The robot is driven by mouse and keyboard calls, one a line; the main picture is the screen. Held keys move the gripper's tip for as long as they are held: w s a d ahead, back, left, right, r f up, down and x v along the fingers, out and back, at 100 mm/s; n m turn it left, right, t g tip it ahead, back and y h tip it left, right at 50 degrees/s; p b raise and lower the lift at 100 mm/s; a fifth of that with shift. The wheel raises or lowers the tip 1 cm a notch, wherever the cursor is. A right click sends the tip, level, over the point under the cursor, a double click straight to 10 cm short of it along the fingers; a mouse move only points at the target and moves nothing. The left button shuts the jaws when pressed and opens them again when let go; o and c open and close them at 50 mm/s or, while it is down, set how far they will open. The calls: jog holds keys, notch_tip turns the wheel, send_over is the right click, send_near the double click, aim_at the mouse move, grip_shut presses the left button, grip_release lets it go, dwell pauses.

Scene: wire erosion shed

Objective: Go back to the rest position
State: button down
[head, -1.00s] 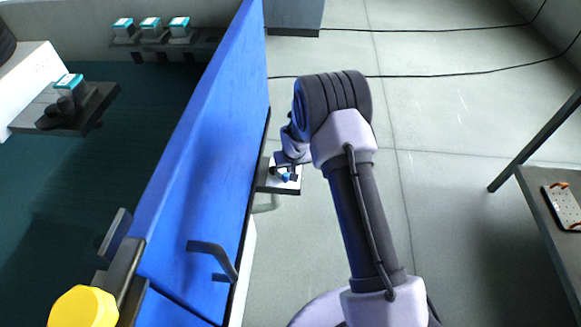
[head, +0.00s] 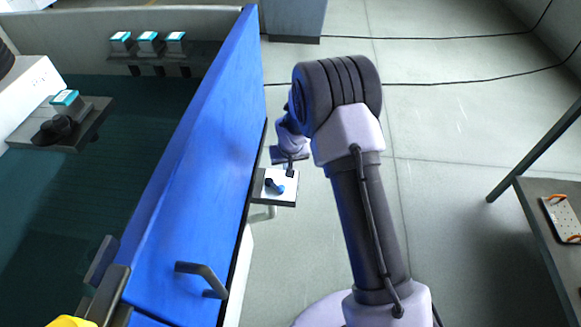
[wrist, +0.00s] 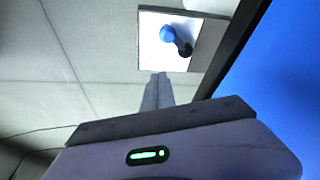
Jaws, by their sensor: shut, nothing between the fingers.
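My gripper (head: 289,172) is just beyond the dark upper part of my arm, near the blue panel. It is shut and empty. In the wrist view its closed fingers (wrist: 157,88) point toward a small white-topped shelf (wrist: 150,50). A blue-knobbed lever (wrist: 168,34) stands on that shelf, apart from the fingers. In the head view the lever (head: 275,186) and shelf (head: 287,200) show just below my gripper.
A tall blue panel (head: 190,170) with a bar handle (head: 203,278) stands close left. Behind it is a tank (head: 60,210) of dark teal liquid. A table (head: 545,240) with an orange-handled plate (head: 567,218) is at right. Open floor (head: 440,130) lies between, crossed by black cables.

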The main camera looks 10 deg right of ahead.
jog(key=shift+s+a+r, duration=0.15)
jog(key=shift+a+r, duration=0.05)
jog(key=shift+r, duration=0.9)
